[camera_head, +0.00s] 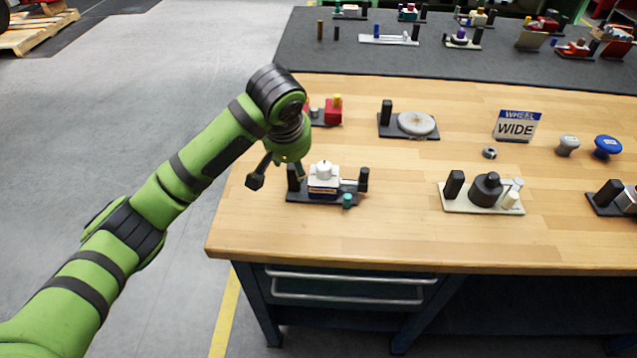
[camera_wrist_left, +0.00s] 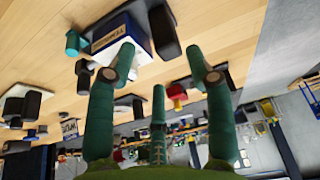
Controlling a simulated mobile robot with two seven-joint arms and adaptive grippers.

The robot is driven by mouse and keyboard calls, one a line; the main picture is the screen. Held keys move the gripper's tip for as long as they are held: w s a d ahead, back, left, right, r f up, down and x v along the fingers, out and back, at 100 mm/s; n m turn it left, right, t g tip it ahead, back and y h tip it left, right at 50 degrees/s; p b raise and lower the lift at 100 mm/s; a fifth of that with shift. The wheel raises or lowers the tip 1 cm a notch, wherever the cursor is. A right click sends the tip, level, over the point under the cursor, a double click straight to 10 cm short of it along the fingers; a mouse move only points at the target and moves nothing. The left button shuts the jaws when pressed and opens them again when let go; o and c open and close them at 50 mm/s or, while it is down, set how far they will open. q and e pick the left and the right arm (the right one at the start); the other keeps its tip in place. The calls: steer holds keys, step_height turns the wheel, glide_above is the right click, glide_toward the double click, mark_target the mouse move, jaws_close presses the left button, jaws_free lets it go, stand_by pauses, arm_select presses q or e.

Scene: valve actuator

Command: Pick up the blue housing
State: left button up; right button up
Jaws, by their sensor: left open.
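The blue housing (camera_head: 323,187) has a white top with a round white knob and a pale label. It sits on a dark base plate (camera_head: 312,198) near the table's left front. In the left wrist view the housing (camera_wrist_left: 130,35) appears upside down at the top, beyond the fingers. My left gripper (camera_head: 278,178) is open and empty, just left of the housing and apart from it. In the left wrist view its fingers (camera_wrist_left: 158,82) are spread with nothing between them. My right gripper is not in view.
Black posts (camera_head: 363,179) stand at both ends of the plate, with a teal cylinder (camera_head: 347,201) at its front. A red part (camera_head: 333,112) and a grey disc (camera_head: 416,123) stand behind. A black part on a white plate (camera_head: 453,204) is to the right. Bare wood lies in front.

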mark_target(322, 180)
arm_select(q)
steer(key=x, duration=0.8)
steer(key=shift+w+f, duration=0.15)
jaws_close()
